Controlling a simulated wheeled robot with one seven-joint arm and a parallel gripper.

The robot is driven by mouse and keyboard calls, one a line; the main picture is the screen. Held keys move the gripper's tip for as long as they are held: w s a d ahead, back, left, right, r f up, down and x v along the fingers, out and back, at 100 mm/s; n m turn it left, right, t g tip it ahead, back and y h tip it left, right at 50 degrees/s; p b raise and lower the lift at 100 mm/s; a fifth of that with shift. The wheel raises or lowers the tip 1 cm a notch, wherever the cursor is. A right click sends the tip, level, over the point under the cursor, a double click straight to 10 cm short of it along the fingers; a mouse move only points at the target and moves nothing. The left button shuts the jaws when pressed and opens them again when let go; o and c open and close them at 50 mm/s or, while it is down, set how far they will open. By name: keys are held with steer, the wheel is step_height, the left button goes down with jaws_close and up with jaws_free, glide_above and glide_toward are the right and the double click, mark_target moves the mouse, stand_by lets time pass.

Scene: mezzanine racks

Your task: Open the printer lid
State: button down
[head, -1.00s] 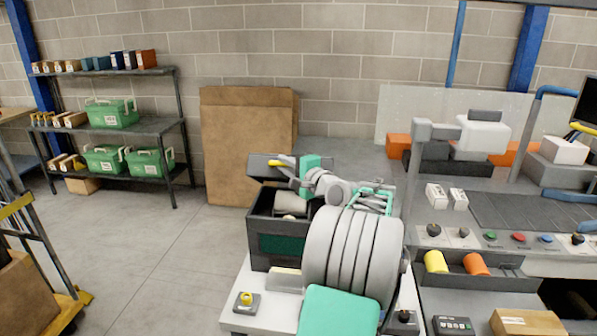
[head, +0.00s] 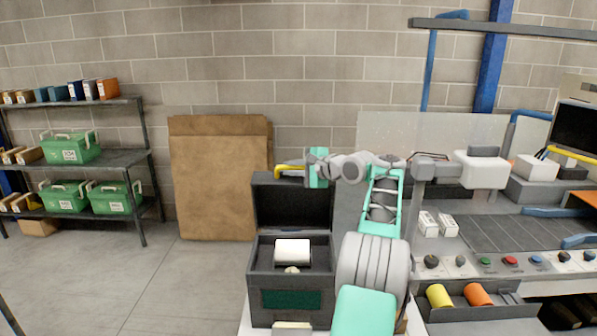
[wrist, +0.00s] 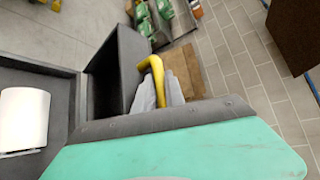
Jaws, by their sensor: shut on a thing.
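The dark grey printer (head: 290,297) stands on a white-topped surface in front of me. Its lid (head: 290,205) stands about upright at the back, and the white paper roll (head: 292,252) inside shows. The roll (wrist: 24,118) and the tilted lid (wrist: 120,70) also show in the wrist view. A yellow handle (wrist: 155,72) sits at the lid's edge; part of it shows in the head view (head: 286,168). My gripper (wrist: 158,92) is shut on this handle, with a grey finger on each side.
A workbench with buttons (head: 510,261) and yellow and orange rolls (head: 478,294) stands close on the right. Brown cardboard sheets (head: 218,180) lean on the wall behind. A shelf rack (head: 100,160) with green boxes is at the left, with open floor before it.

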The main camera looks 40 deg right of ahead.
steer(key=shift+w+d+f, duration=0.1)
steer(key=shift+w+d, duration=0.25)
steer(key=shift+w, duration=0.1)
steer(key=c, duration=1.7)
jaws_free()
steer(key=b+v, duration=0.1)
steer(key=v, duration=0.6)
steer(key=shift+s+r, duration=0.3)
